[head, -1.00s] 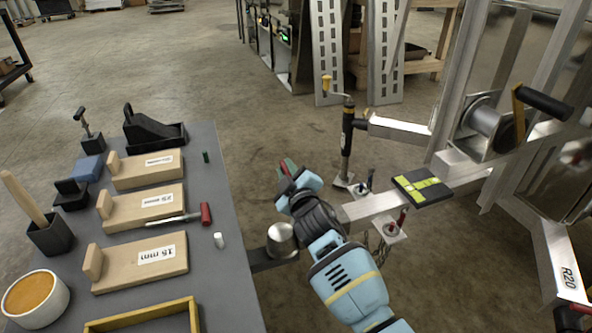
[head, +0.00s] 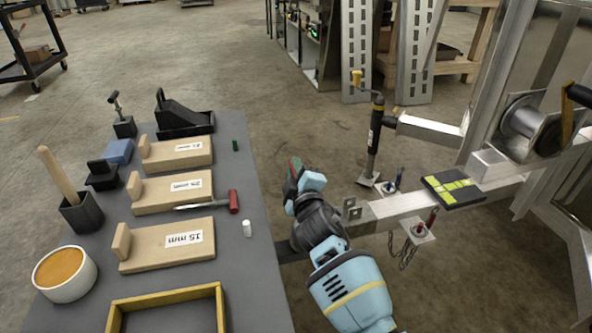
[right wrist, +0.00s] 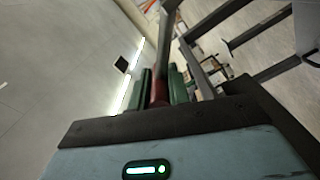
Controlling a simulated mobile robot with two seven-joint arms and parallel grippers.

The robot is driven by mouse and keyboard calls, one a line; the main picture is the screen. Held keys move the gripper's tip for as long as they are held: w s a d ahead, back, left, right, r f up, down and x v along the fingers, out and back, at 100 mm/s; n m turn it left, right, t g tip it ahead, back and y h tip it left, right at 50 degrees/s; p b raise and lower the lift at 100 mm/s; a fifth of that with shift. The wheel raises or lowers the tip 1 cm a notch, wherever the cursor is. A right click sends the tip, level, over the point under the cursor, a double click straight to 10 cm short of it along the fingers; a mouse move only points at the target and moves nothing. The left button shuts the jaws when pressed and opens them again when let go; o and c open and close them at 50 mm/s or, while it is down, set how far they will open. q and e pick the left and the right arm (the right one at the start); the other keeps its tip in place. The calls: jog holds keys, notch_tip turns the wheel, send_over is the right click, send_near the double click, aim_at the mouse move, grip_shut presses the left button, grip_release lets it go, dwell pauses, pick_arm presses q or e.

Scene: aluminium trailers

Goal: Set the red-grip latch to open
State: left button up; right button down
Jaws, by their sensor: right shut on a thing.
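My right gripper (head: 295,168) is at the front end of the trailer tongue (head: 400,205), beside the table. In the right wrist view its green finger pads (right wrist: 160,90) are shut on a red grip (right wrist: 158,93), the latch's grip as far as I can tell. A grey bar (right wrist: 166,40) runs on beyond the grip. In the head view my gripper and arm hide the latch and the tongue's front end, so its angle cannot be told there. My left gripper is not in view.
The grey table (head: 255,300) on the left holds wooden blocks (head: 170,245), a red-handled tool (head: 233,201) and a pot (head: 65,272). A jack (head: 376,135), a black and yellow pad (head: 452,188) and a red-topped pin (head: 432,217) are on the trailer.

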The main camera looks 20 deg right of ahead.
jog(key=c, duration=1.3)
grip_release()
jog(key=shift+a+f, duration=0.15)
jog(key=shift+s, duration=0.5)
jog(key=s+p, duration=0.1)
jog(key=s, duration=0.3)
jog(key=s+p, duration=0.1)
jog(key=s, duration=0.2)
jog(key=shift+a+p, duration=0.25)
jog(key=shift+p, duration=0.1)
